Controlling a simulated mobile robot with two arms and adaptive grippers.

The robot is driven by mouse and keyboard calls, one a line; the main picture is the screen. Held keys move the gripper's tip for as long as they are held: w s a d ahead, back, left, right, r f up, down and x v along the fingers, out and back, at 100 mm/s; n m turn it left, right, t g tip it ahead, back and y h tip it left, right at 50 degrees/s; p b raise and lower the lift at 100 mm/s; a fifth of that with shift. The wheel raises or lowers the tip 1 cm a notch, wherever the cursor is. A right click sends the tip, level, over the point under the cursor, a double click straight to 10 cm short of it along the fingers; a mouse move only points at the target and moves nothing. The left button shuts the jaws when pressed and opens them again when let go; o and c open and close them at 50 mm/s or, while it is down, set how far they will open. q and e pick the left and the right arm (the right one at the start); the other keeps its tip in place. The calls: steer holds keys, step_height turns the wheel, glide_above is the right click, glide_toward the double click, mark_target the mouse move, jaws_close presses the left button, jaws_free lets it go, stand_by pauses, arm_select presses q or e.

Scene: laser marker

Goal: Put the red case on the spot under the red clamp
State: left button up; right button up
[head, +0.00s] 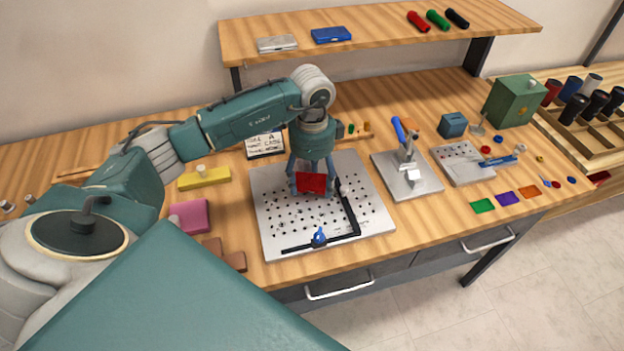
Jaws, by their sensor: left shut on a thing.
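The red case (311,183) is a small flat red piece held in my left gripper (312,186). The gripper points down over the grey perforated plate (280,222), its fingers shut on the case. I cannot tell whether the case touches the plate. A black L-shaped fence (349,212) lies on the plate to the right of and in front of the case. A blue-knobbed clamp (319,237) sits on its front arm. I cannot make out a red clamp; my gripper hides part of the plate. My right gripper is not in view.
A blue-handled press (400,132) stands on a separate plate (424,183) to the right. A pink block (190,217) and a yellow block (203,177) lie left of the perforated plate. A shelf (365,41) with metal cases and colored cylinders spans the back.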

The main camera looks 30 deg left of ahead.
arm_select(q)
steer(key=shift+f, duration=0.45)
steer(key=o, duration=1.2)
steer(key=shift+f, duration=0.1)
steer(key=shift+c, duration=0.2)
